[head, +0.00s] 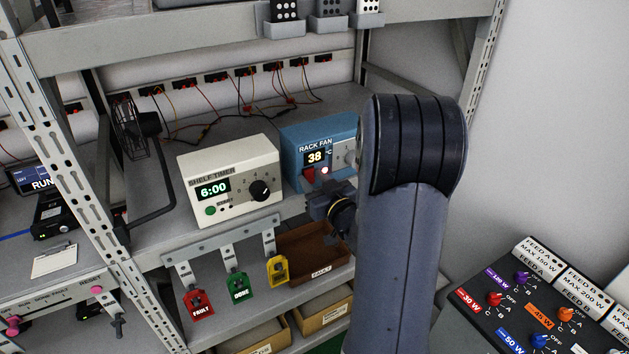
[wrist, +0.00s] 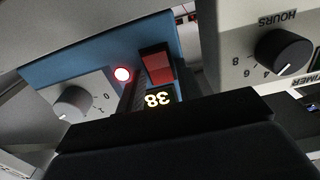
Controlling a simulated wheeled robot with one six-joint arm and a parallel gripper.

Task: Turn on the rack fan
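The blue rack fan box (head: 342,127) stands on the shelf, its display reading 38. Its red rocker switch (head: 309,175) is beside a small glowing lamp (head: 325,170). In the wrist view the box appears upside down, with the red switch (wrist: 158,67), the lit lamp (wrist: 122,74), the display (wrist: 158,97) and a dial knob (wrist: 75,103). My gripper (head: 323,204) is just in front of the box's lower front; a dark part of it reaches near the lamp and switch. Contact and finger opening cannot be made out. A black fan (head: 137,128) stands at the shelf's left.
The cream shelf timer (head: 230,180), reading 6:00, stands close left of the blue box. Red, green and yellow tags (head: 238,287) hang below the shelf edge. A brown fault bin (head: 310,255) is beneath. A black panel with coloured knobs (head: 530,310) is at right.

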